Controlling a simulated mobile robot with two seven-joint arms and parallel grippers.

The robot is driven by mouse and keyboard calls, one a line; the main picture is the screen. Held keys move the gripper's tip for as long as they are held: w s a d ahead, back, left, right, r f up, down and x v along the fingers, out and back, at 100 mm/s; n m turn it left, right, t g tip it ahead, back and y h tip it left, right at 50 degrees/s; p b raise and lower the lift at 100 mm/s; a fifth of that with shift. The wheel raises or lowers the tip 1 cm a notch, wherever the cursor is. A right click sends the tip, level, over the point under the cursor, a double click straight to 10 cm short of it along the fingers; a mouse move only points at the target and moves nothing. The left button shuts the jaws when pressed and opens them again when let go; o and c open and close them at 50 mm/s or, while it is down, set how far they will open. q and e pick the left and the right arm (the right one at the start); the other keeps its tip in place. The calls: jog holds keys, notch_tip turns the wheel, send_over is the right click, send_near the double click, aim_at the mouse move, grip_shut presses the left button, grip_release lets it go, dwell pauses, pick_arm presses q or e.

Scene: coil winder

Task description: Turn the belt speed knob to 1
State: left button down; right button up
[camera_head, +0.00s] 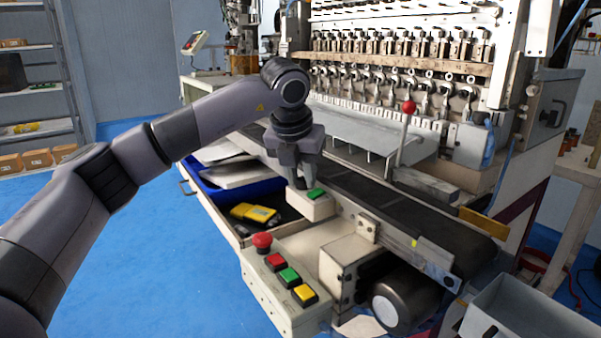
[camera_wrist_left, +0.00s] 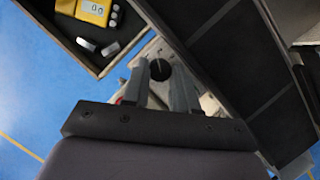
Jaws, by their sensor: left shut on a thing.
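The belt speed knob (camera_wrist_left: 160,69) is a round black knob, seen in the left wrist view between my left fingertips. In the head view my left gripper (camera_head: 298,184) reaches down from above onto the small white control box (camera_head: 313,207) at the conveyor's near side. It is shut on the knob there, and its fingers hide the knob in that view. A green button (camera_head: 316,193) sits on the box just right of the fingers. The knob's scale and pointer are too small to read. My right gripper is not in view.
The dark conveyor belt (camera_head: 380,200) runs just behind the box. An open drawer (camera_head: 190,192) holds a yellow device (camera_head: 254,213). A panel with a red mushroom button (camera_head: 262,241) and coloured buttons stands in front. A red-knobbed lever (camera_head: 408,108) rises behind the belt.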

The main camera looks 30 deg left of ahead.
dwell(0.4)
pick_arm(q)
jog(key=c, duration=1.2)
grip_release()
jog(key=shift+o, duration=0.2)
